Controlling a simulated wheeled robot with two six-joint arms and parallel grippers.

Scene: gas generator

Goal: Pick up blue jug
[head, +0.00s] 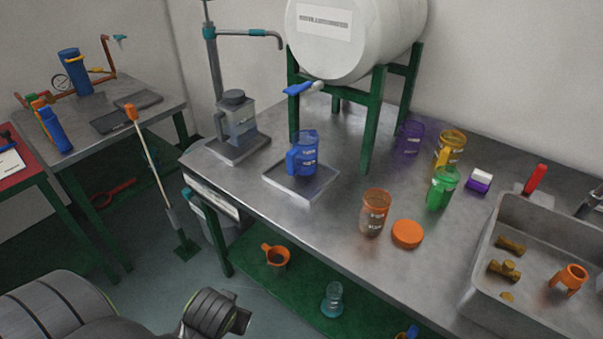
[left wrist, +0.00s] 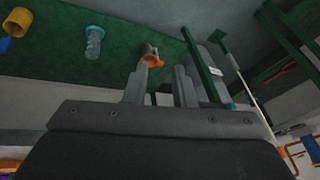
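The blue jug (head: 303,153) stands upright on a square metal tray (head: 312,190) on the steel bench, below the blue-handled tap (head: 303,88) of a white barrel. Its handle side faces left. My left arm shows at the bottom left of the head view, low and well in front of the bench, away from the jug. In the left wrist view my left gripper (left wrist: 160,85) has its two fingers apart with nothing held between them. The blue jug does not show in that view. My right gripper is in neither view.
Green legs (head: 376,120) of the barrel stand flank the jug on the right. A clear container with a dark lid (head: 236,117) stands left. An orange cup (head: 375,211), orange lid (head: 407,234), green jug (head: 441,187) and sink (head: 480,255) are right. The bench front edge is clear.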

